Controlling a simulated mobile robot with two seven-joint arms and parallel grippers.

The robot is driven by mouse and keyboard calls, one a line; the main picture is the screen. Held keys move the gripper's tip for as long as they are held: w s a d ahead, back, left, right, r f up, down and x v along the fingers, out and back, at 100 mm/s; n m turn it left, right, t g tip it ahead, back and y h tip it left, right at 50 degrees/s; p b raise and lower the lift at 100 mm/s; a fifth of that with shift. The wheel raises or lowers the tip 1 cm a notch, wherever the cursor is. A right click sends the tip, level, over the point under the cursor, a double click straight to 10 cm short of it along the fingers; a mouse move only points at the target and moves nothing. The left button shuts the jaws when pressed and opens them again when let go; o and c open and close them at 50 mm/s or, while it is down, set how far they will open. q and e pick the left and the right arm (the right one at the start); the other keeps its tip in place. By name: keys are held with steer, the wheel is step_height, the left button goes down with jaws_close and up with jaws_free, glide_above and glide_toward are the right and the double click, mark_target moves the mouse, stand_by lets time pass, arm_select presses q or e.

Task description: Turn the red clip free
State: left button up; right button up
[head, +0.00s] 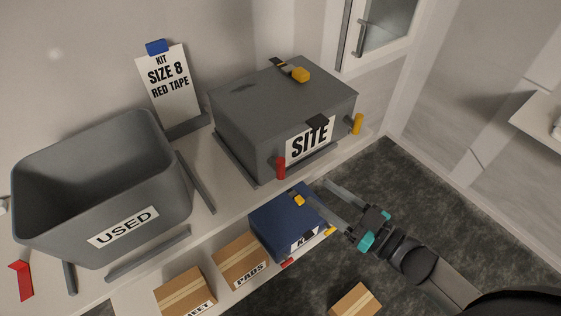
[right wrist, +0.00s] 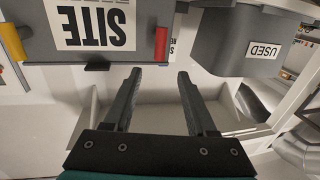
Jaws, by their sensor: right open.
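The red clip (head: 281,167) stands upright at the left front corner of the grey box (head: 268,108) labelled SITE. In the right wrist view, which shows the box upside down, the red clip (right wrist: 161,44) is just beyond the fingertips, roughly between their lines. My right gripper (head: 330,194) is open and empty, in front of the box and to the right of the clip in the head view. In the right wrist view, the open jaws (right wrist: 159,73) show a gap with nothing held. My left gripper is not in view.
A yellow clip (head: 357,124) is at the box's right corner. A grey bin (head: 160,215) labelled USED and a sign (head: 169,85) stand on the bench. A red piece (head: 21,281) lies at far left. A blue case (head: 275,215) and cardboard boxes (head: 240,260) sit below.

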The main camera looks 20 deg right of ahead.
mark_target(284, 167)
steer(key=x, duration=1.2)
steer(key=shift+w+a+p, duration=0.2)
steer(key=shift+w+p, duration=0.05)
steer(key=shift+p, duration=0.1)
steer(key=shift+c, duration=0.2)
jaws_close()
